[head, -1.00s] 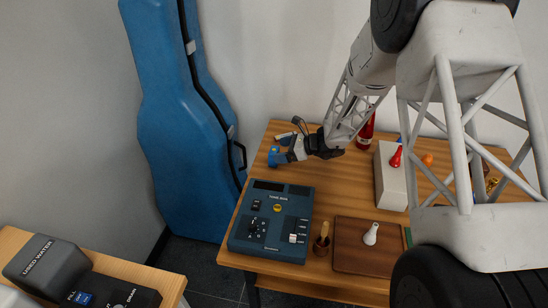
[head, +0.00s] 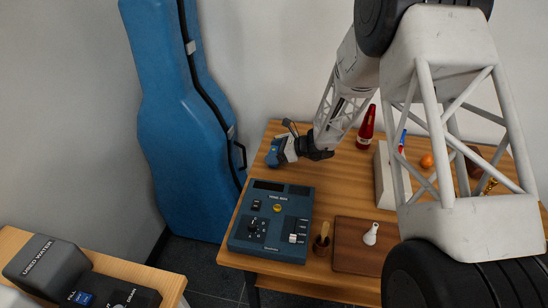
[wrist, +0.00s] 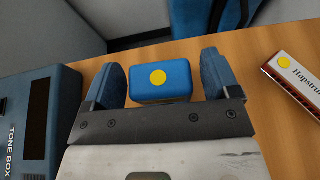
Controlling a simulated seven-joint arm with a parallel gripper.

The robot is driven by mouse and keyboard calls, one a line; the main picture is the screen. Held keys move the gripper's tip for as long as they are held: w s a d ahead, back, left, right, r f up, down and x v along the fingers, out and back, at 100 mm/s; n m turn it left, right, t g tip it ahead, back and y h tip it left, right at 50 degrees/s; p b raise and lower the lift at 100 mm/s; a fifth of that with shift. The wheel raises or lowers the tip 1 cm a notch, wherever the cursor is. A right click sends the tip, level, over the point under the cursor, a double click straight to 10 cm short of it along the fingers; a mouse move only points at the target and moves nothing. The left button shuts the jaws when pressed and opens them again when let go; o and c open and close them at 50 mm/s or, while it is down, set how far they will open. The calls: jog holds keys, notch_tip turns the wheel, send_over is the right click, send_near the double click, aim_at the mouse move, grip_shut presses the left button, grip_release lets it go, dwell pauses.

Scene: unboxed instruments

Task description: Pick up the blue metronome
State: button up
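The blue metronome (wrist: 160,82), a small blue block with a yellow disc on its face, sits on the wooden table near the far edge in the wrist view. My gripper (wrist: 160,78) is open, with one blue finger on each side of it. The left finger is very close to the block and a narrow gap shows on the right. Contact cannot be told. In the head view my gripper (head: 273,156) is low at the table's back left corner, and the metronome cannot be clearly told apart from the fingers.
A blue-grey tone box (head: 272,220) stands in front of my gripper. A red harmonica-like item (wrist: 294,84) lies to the right in the wrist view. A red bottle (head: 367,128) and white box (head: 385,178) stand farther right. A blue instrument case (head: 180,130) leans beyond the table.

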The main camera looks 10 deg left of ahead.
aim_at(274, 150)
jog(key=c, duration=0.8)
jog(key=shift+c, duration=0.2)
jog(key=shift+r, duration=5)
